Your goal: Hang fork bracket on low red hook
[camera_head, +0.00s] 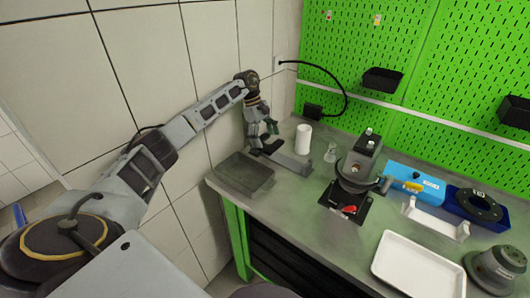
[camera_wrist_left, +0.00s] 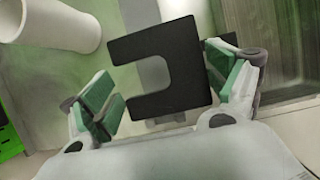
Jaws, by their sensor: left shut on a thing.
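My left gripper (camera_head: 264,137) hangs over the far left end of the bench. The fork bracket (camera_head: 271,147) shows there as a small dark shape at the fingers. In the left wrist view the fork bracket (camera_wrist_left: 193,65) is a flat black plate with a square notch open to the left. It lies between the green pads of my left gripper (camera_wrist_left: 165,88), which is shut on it. A small red-marked piece (camera_head: 329,15) is high on the green pegboard (camera_head: 420,70); I cannot tell whether it is a hook. My right gripper is not in view.
A grey tray (camera_head: 243,175) lies at the bench's left corner. A white cylinder (camera_head: 303,139) and a flask (camera_head: 330,153) stand right of my gripper. A dark pump stand (camera_head: 352,178), blue box (camera_head: 413,183) and white tray (camera_head: 418,268) fill the right. A black bin (camera_head: 383,80) hangs on the pegboard.

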